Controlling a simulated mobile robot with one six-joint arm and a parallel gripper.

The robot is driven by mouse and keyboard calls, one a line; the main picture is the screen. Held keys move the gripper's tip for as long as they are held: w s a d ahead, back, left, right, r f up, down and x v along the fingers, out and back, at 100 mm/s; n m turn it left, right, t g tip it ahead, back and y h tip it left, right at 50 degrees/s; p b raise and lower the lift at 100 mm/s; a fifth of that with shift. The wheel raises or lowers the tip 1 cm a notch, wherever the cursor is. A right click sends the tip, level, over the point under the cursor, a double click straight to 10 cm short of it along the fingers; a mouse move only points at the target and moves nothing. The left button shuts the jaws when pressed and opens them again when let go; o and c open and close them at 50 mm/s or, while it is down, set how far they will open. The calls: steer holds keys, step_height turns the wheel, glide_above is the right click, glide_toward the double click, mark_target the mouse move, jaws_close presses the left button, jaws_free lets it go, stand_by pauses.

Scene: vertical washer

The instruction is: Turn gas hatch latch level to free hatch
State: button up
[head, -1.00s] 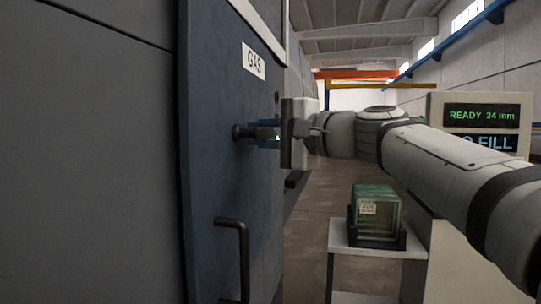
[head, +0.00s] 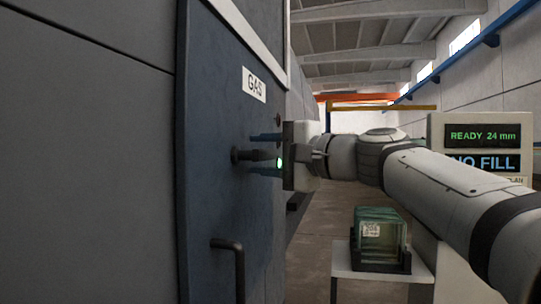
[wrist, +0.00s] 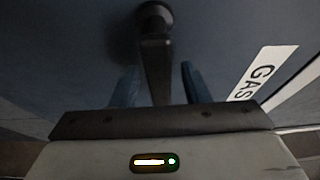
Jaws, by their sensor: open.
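The dark gas hatch latch (head: 238,155) sits on the blue hatch (head: 215,190) below the GAS label (head: 254,84). Its lever (head: 262,156) looks about level in the head view and reaches right from the round pivot. My gripper (head: 264,154) is open, with one blue finger above the lever and one below, both apart from it. The pivot (wrist: 153,18) is at the top. The hatch looks closed.
A dark bar handle (head: 232,265) stands out from the hatch below the latch. A display (head: 482,150) reads READY 24 mm and NO FILL at right. A greenish glass block (head: 380,235) sits in a dark holder on a white stand (head: 345,262). Floor shows between hatch and stand.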

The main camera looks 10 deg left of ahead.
steer(key=v, duration=0.8)
stand_by(0.4)
steer(key=s+d+f+g+h+p, duration=0.1)
steer(key=d+f+h+p, duration=0.25)
steer(key=f+p, duration=0.3)
steer(key=s+d+f+g+h+p, duration=0.1)
steer(key=d+f+h+p, duration=0.1)
steer(key=f+h+p, duration=0.4)
steer(key=s+d+f+n+g+h+p, duration=0.3)
steer(key=s+d+f+n+h+p, duration=0.2)
steer(key=s+d+f+p, duration=0.4)
steer(key=s+d+f+h, duration=0.1)
steer(key=s+d+f, duration=0.2)
steer(key=d+f, duration=0.1)
steer(key=shift+s+g, duration=0.2)
steer(key=shift+g, duration=0.1)
